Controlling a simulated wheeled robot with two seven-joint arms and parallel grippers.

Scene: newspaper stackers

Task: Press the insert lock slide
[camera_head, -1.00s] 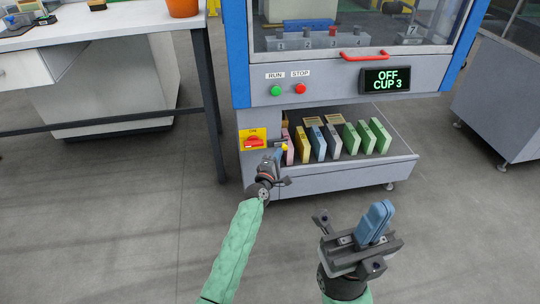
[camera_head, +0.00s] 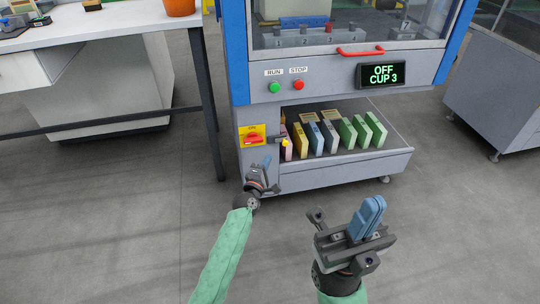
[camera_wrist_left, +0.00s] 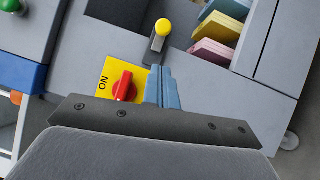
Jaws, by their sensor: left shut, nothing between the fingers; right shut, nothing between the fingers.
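A yellow knob (camera_head: 285,143) on a dark slide, which looks like the insert lock slide, sits at the left end of the machine's lower shelf. In the left wrist view the knob (camera_wrist_left: 163,27) stands beyond the blue fingertips, with a gap between. My left gripper (camera_head: 267,162) is shut and empty, below and left of the knob. In the wrist view its fingers (camera_wrist_left: 163,88) cover part of the yellow switch plate. My right gripper (camera_head: 370,216) is shut and empty, in front of the machine at the lower right.
A red rotary switch (camera_head: 252,138) on a yellow plate is left of the knob. Several coloured inserts (camera_head: 330,137) stand on the shelf. A green button (camera_head: 275,88) and a red button (camera_head: 299,85) are above. The display (camera_head: 382,74) reads "OFF CUP 3". A workbench (camera_head: 110,25) stands left.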

